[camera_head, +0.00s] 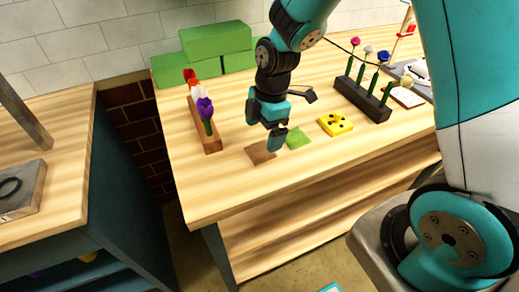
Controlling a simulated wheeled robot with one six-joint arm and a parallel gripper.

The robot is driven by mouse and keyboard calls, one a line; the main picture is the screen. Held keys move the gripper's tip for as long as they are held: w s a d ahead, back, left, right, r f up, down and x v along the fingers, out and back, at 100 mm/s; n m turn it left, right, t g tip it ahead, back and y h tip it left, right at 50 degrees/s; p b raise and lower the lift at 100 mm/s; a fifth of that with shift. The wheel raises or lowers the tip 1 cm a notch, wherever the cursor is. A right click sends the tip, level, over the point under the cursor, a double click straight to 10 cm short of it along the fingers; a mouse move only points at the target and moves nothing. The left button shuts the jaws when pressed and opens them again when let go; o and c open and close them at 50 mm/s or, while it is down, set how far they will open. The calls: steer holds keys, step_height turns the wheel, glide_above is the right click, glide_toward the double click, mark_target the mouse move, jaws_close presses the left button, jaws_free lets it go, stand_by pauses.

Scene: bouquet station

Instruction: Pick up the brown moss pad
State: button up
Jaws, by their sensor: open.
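The brown moss pad (260,154) is a flat, thin square lying on the wooden table near its front left part. The jaws look empty. Part of the brown pad's right edge may be hidden behind the fingers. I cannot tell the exact height of the fingertips above the table.
A green pad (298,139) lies right beside my gripper. A yellow block (335,123) with dark holes lies further right. A wooden flower holder (205,130) stands left, a dark flower holder (361,98) right. Green blocks (216,40) are stacked behind. The table's front left is clear.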

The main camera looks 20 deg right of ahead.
mark_target(260, 149)
steer(key=f, duration=0.3)
steer(key=a+f+p, duration=0.1)
steer(key=shift+s+f, duration=0.25)
steer(key=shift+f, duration=0.15)
steer(key=c, duration=1)
steer(key=shift+r, duration=0.2)
